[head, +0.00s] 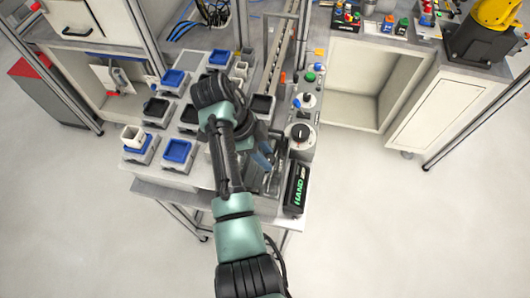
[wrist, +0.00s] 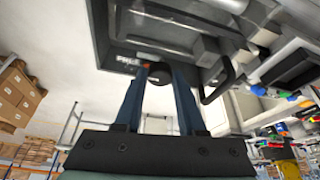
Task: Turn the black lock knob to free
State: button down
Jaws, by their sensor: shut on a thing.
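My gripper (wrist: 158,82) has its two blue fingers closed on the small black lock knob (wrist: 159,73) in the wrist view. The knob sits between the fingertips at the edge of a dark panel (wrist: 110,28). A small pale and orange label lies just left of the knob, but its lettering is too blurred to read surely. The knob's pointing direction is hidden by the fingers. In the head view my arm hides the knob, and only part of my gripper (head: 262,160) shows beside the arm, over the workbench.
A black box marked HAND (head: 296,190) stands at the bench's right edge. A grey unit with a large black dial (head: 300,132) is behind it. Several blue and black trays stand left of my arm. A black loop handle (wrist: 218,82) is right of my fingers. Floor is clear to the right.

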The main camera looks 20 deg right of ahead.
jog(key=c, duration=0.5)
grip_release()
jog(key=p+v, duration=0.4)
jog(key=v, duration=0.9)
